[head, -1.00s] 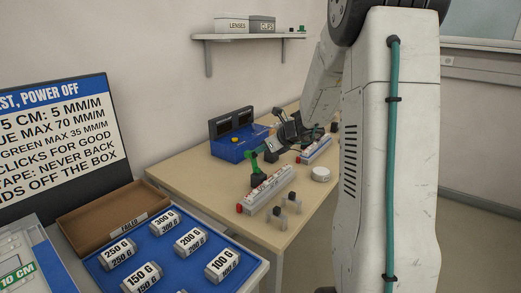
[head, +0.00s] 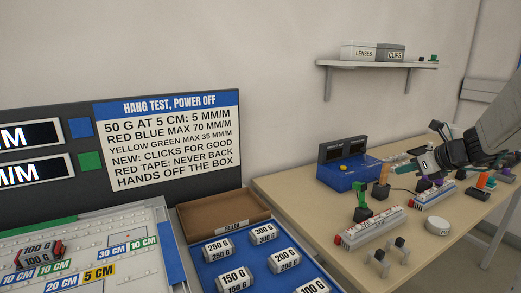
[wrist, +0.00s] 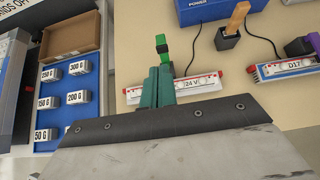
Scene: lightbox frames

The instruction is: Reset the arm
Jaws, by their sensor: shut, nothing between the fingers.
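My gripper (head: 424,163) is at the right in the head view, above the wooden table (head: 298,207). In the wrist view its teal fingers (wrist: 157,76) are together with nothing between them. Below them in that view lies a white strip marked 24 V (wrist: 192,88), partly hidden by the fingers. A green clip-like piece (wrist: 162,45) stands just beyond the fingertips. Part of my pale arm shows at the right edge of the head view.
A blue power box (head: 345,178) stands at the table's back. Several labelled weights sit in a blue tray (head: 208,271), with a brown open box (head: 222,208) behind it. A white round piece (head: 437,225) and small stands are near the front edge. A shelf (head: 385,64) hangs above.

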